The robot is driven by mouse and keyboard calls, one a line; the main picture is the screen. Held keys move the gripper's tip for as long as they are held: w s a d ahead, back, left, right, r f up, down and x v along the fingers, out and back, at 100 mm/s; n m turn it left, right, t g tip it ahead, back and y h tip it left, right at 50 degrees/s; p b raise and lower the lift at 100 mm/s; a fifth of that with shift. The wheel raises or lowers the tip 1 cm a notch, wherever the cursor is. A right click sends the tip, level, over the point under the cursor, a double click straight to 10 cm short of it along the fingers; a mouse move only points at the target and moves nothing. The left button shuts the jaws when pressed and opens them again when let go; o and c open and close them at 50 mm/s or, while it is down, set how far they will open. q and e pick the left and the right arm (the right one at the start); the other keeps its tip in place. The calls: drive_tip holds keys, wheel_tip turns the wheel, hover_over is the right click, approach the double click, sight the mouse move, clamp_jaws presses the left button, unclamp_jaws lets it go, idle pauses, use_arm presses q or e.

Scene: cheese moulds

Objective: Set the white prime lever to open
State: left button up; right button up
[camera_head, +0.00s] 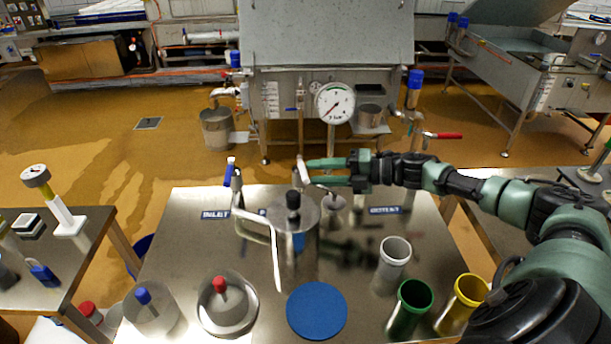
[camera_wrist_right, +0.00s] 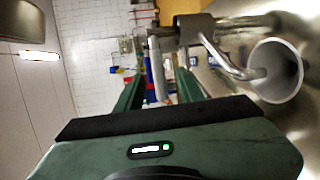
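The white lever (camera_head: 301,171) stands up beside the steel pump cylinder (camera_head: 293,222) on the steel table, just beyond the fingertips of my right gripper (camera_head: 312,172). The right gripper reaches in from the right with its green fingers apart. In the right wrist view the white lever (camera_wrist_right: 156,66) shows upright in line with the gap between the open fingers (camera_wrist_right: 158,88). I cannot tell whether either finger touches it. My left gripper is in neither view.
A blue-handled valve (camera_head: 229,172) stands by the INLET label (camera_head: 215,214). A bent pale handle (camera_head: 275,257) reaches forward from the pump. A pressure gauge (camera_head: 334,103) rises behind. A blue disc (camera_head: 317,310), green cup (camera_head: 410,308) and yellow cup (camera_head: 462,304) stand in front.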

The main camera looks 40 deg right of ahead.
drive_tip(key=shift+s+d+r, duration=0.1)
drive_tip(key=shift+s+d, duration=0.1)
